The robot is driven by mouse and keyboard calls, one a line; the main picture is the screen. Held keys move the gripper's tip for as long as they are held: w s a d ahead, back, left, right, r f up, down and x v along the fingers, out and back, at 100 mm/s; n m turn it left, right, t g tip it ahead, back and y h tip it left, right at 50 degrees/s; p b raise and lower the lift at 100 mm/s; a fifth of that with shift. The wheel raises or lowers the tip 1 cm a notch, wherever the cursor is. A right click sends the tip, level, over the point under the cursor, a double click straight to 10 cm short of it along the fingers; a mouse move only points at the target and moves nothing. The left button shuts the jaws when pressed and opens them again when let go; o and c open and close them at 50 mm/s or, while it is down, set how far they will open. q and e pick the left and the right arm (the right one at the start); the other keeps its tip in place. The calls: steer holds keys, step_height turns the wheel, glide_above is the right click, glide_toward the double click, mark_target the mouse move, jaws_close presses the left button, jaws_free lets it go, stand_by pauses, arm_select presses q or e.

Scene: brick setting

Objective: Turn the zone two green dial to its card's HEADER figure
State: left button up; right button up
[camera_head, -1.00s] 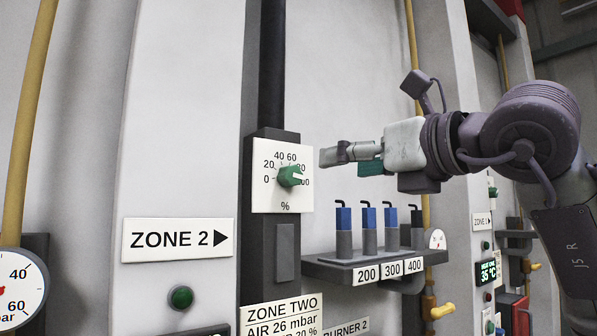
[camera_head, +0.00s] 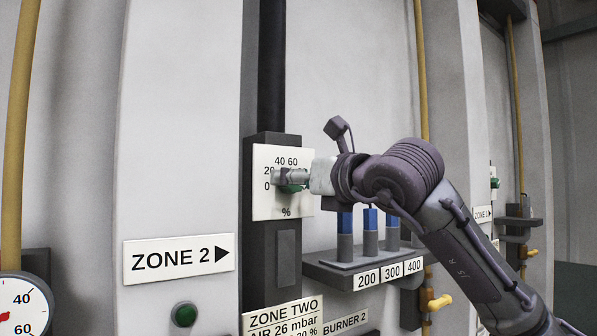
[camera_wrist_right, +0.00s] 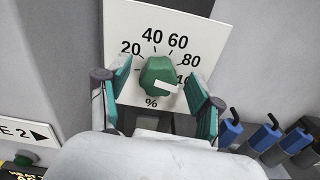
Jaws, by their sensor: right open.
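The green dial (camera_wrist_right: 157,77) sits on a white scale plate (camera_head: 262,205) marked in percent. In the right wrist view its white pointer points right, near the 100 mark. In the head view the dial (camera_head: 291,188) is mostly hidden behind my right gripper (camera_head: 284,177). My right gripper (camera_wrist_right: 157,90) is open, with one finger on each side of the dial and a gap showing on both sides. The zone two card (camera_head: 282,318) is below the dial. It reads AIR 26 mbar, and a lower line, partly cut off, ends in 20 %. My left gripper is out of view.
A grey shelf (camera_head: 345,279) with several blue-topped tools and labels 200, 300, 400 stands right of the dial, below my right arm. A ZONE 2 sign (camera_head: 179,258) and a green button (camera_head: 184,314) are at the left. A gauge (camera_head: 22,305) is at lower left.

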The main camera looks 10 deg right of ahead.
steer(key=shift+c, duration=0.2)
steer(key=c, duration=1.1)
